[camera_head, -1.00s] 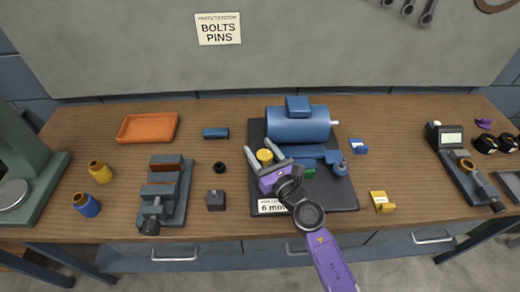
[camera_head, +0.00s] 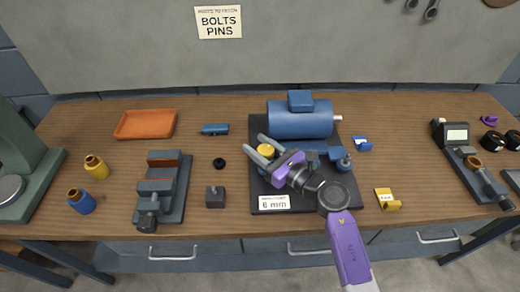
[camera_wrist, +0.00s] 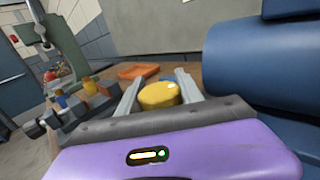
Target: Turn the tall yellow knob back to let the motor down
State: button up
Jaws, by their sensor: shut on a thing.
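The tall yellow knob (camera_head: 265,151) stands at the left part of the dark base plate (camera_head: 318,201). My purple gripper (camera_head: 261,149) reaches it from the lower right, with a finger on either side of the knob. In the wrist view the knob's round yellow top (camera_wrist: 158,95) sits between the two grey fingers (camera_wrist: 157,90), and my gripper is shut on it. The blue motor (camera_head: 300,119) lies on its side at the back of the plate, its shaft pointing right. It fills the right of the wrist view (camera_wrist: 265,75). My gripper hides the middle of the plate.
A "6 mm" label (camera_head: 273,202) lies at the plate's front left. A vise (camera_head: 163,187), a dark block (camera_head: 215,196) and a black ring (camera_head: 219,163) stand left. An orange tray (camera_head: 146,124) is back left.

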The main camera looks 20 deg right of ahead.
jog(key=n+g+y+b, duration=0.1)
jog(key=y+b, duration=0.1)
jog(key=n+g+y+b, duration=0.3)
jog(key=n+y+b, duration=0.1)
jog(key=shift+s+a+f+g, duration=0.25)
jog(key=shift+s+a+g, duration=0.05)
jog(key=shift+a+g, duration=0.1)
jog(key=n+g+y+b, duration=0.1)
jog(key=g+y+b, duration=0.1)
jog(key=b, duration=0.1)
jog(key=shift+s+a+r+n, duration=0.15)
jog(key=shift+s+r+n, duration=0.1)
jog(key=shift+n, duration=0.15)
jog(key=o, duration=1.1)
jog(key=shift+b, duration=0.3)
jog(key=b+v, duration=0.1)
jog(key=v, duration=0.6)
jog(key=shift+s+d, duration=0.1)
jog(key=shift+d, duration=0.25)
